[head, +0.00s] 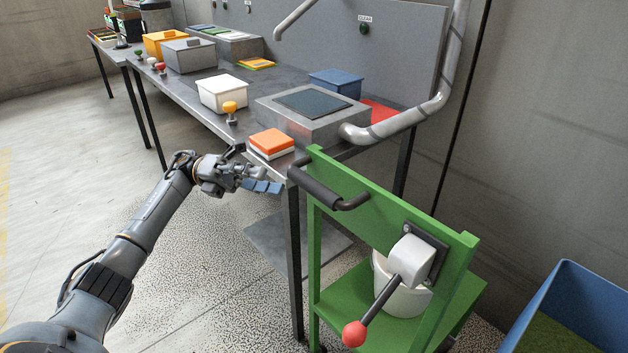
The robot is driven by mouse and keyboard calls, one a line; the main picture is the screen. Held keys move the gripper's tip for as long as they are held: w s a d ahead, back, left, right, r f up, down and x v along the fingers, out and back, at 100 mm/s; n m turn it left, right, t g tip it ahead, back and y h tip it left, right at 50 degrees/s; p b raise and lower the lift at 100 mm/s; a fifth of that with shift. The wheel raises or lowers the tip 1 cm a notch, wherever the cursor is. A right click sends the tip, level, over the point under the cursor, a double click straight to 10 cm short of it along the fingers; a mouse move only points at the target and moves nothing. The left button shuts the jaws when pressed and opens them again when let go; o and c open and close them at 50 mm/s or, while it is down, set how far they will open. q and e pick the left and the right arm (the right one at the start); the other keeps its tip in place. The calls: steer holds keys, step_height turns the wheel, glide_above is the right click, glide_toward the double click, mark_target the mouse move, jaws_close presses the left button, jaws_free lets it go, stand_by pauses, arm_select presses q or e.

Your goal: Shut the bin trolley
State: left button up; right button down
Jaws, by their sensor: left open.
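The bin trolley (328,258) is a green frame at the right front, standing against the end of the grey table. A black handle bar (318,188) sits on its upper left side. A lever with a red knob (354,333) comes out of a grey housing on its panel and points down to the left. A white bucket (402,298) stands inside on the green shelf. My right gripper is not in view.
On the table (198,110) are an orange-and-white block (271,141), a yellow-topped knob (230,108), a white bin (221,93), a metal box (313,120) with a bent pipe, and a blue bin (336,84). A blue container (570,310) stands at right. The floor at left is clear.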

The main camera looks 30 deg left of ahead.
mark_target(312, 189)
arm_select(q)
steer(key=p+x, duration=0.1)
steer(key=x, duration=0.9)
steer(key=shift+d, duration=0.4)
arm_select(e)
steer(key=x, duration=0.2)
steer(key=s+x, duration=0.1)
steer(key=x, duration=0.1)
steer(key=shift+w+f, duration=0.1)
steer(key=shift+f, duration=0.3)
arm_select(q)
jaws_close()
